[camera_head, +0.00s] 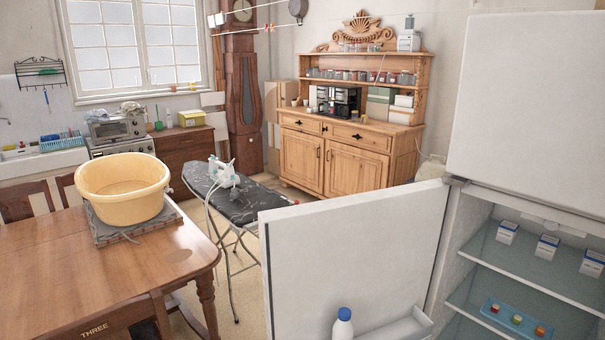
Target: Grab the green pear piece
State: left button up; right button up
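A small tray (507,325) with several small coloured pieces stands on the lower visible shelf of the open fridge, at the lower right. A green piece (517,319) sits in the middle of the tray, between a red piece (495,308) and an orange piece (540,331). They are too small to tell whether the green one is a pear piece. Neither of my grippers is in view.
The open fridge door (350,250) stands left of the shelves, with a blue-capped bottle (343,325) in its rack. Small white boxes (547,247) stand on the upper shelf (500,258). A wooden table (60,270) with a yellow tub (122,195) and an ironing board (240,208) are further left.

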aim_at(517, 320)
jog(key=z, duration=1.4)
jog(key=l+u, duration=0.1)
jog(key=u, duration=0.3)
jog(key=i+l+u, duration=0.1)
jog(key=u, duration=0.35)
jog(key=l+u, duration=0.15)
jog(key=u, duration=0.25)
jog(key=l+u, duration=0.15)
jog(key=u, duration=0.3)
jog(key=l+u, duration=0.3)
jog(key=l, duration=0.25)
jog(key=l+u, duration=0.3)
jog(key=l, duration=0.2)
jog(key=k+l, duration=0.1)
jog(key=l, duration=0.3)
jog(key=k+l+u, duration=0.1)
jog(key=l, duration=0.3)
jog(key=k+l, duration=0.15)
jog(key=l, duration=0.25)
jog(key=k+l+u, duration=0.1)
jog(key=l, duration=0.3)
